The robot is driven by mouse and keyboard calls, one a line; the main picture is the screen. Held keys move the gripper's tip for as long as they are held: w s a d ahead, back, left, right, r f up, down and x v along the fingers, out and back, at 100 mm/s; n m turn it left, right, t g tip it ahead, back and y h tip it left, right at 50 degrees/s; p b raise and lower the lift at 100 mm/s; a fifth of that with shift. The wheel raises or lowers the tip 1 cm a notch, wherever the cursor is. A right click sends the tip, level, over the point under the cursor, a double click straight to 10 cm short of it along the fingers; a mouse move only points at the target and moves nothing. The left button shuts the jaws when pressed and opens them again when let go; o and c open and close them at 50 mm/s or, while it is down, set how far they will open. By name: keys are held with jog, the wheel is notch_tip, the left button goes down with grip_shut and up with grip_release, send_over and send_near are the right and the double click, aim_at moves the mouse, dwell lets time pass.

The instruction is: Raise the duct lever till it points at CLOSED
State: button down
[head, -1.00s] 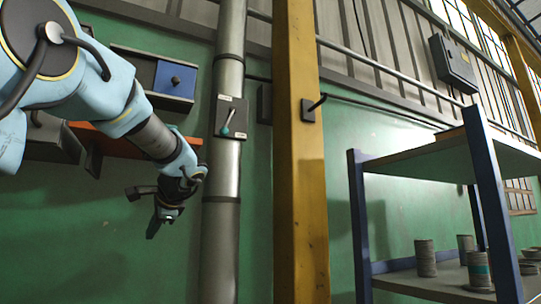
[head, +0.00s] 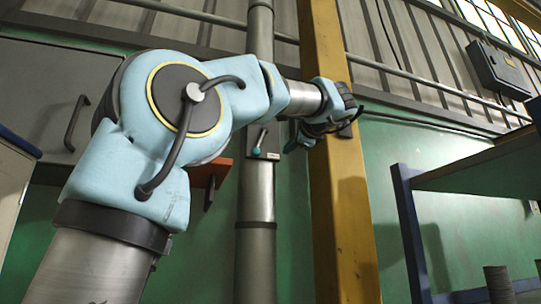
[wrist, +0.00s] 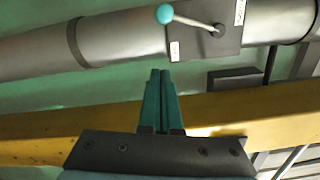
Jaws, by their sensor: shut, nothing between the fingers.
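The duct lever (head: 260,140) has a teal ball knob and sits on a dark plate fixed to a grey vertical duct (head: 255,215). In the head view it points down and slightly left. In the wrist view the knob (wrist: 165,14) is at the top, with the lever's pivot to its right. White labels sit on the plate (wrist: 205,42), but their words are too small to read. My gripper (wrist: 160,73) has its teal fingers together, empty and apart from the lever. In the head view my wrist is right of the plate, before the yellow post; the fingertips are unclear.
A yellow post (head: 345,215) stands just right of the duct and crosses behind my fingers in the wrist view. A blue-framed shelf (head: 407,225) is at right. A grey box (head: 497,68) hangs high on the wall. An orange shelf (head: 208,172) is left of the duct.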

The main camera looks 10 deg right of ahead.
jog(key=w+p, duration=0.1)
jog(key=w, duration=0.2)
jog(key=w+a+p, duration=0.1)
jog(key=w, duration=0.2)
jog(key=w+a+p, duration=0.1)
jog(key=w+p, duration=0.1)
jog(key=w, duration=0.2)
jog(key=shift+w+r, duration=0.1)
jog(key=shift+r, duration=0.1)
jog(key=s+a, duration=0.2)
jog(key=a, duration=0.1)
jog(key=shift+s+r+p, duration=0.1)
jog(key=shift+r+p, duration=0.1)
jog(key=shift+p, duration=0.1)
jog(key=shift+a, duration=0.1)
jog(key=shift+a+r+m, duration=0.1)
jog(key=shift+a+m, duration=0.2)
jog(key=shift+m, duration=0.1)
